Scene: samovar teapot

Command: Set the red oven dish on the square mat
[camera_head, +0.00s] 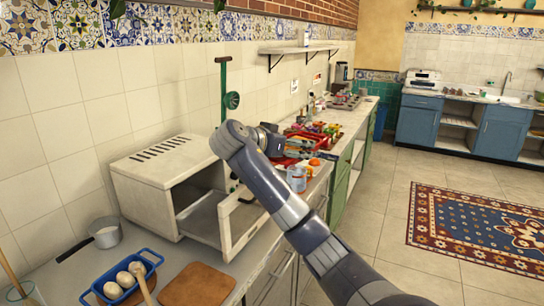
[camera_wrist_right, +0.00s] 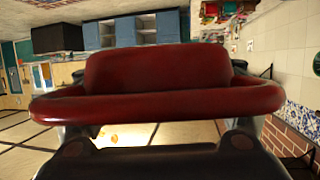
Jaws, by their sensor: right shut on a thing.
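The red oven dish (camera_wrist_right: 158,72) fills the middle of the right wrist view, with its thick rim and handle facing the camera. My right gripper (camera_head: 270,140) is shut on it; its fingertips are mostly hidden by the dish. In the head view my right arm reaches over the counter beside the white oven, and the dish cannot be told apart from the red things behind the gripper. A brown square mat (camera_head: 198,287) lies flat and bare at the front of the counter. My left gripper is not in view.
The white oven (camera_head: 150,190) stands open, its door (camera_head: 243,225) sticking out near my arm. A blue basket (camera_head: 90,291) with pale, egg-like things sits left of the mat, and a saucepan (camera_head: 106,232) behind it. A clear jar (camera_head: 296,178) and colourful clutter stand further along.

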